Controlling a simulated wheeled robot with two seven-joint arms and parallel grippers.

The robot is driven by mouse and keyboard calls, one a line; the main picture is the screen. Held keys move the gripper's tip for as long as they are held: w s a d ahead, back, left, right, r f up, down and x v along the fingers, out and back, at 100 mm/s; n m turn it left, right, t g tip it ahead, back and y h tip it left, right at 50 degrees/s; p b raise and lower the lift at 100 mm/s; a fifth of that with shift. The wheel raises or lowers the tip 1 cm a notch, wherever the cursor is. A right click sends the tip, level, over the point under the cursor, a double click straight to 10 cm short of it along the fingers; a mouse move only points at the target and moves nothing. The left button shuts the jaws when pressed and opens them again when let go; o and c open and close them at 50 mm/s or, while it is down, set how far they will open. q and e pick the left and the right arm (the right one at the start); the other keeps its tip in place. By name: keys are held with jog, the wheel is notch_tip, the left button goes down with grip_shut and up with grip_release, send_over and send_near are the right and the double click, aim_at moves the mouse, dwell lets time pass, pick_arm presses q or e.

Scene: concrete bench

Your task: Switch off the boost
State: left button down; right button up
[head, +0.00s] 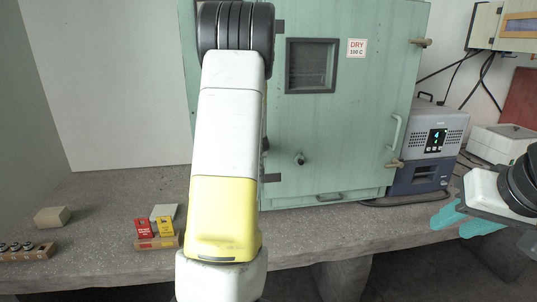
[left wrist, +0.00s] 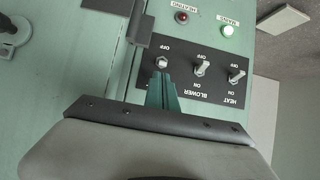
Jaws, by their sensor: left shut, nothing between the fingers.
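In the left wrist view a dark switch panel (left wrist: 215,75) shows upside down, with three toggle switches in a row. The heat switch (left wrist: 236,76) is at the right and the blower switch (left wrist: 201,70) is in the middle. The third switch (left wrist: 162,63) is at the left; its lower label is hidden behind my left gripper (left wrist: 164,82), so I cannot read it. That gripper is shut and empty, its tips right by this third switch; contact is unclear. In the head view my left arm hides the panel. My right gripper (head: 462,218) is open and empty at the right.
A green oven cabinet (head: 340,130) stands on the concrete bench (head: 310,228). A grey-blue unit (head: 425,150) stands right of the cabinet. Red and yellow tags (head: 144,228) stand at front left.

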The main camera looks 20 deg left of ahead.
pick_arm(q)
jog(key=shift+x, duration=0.95)
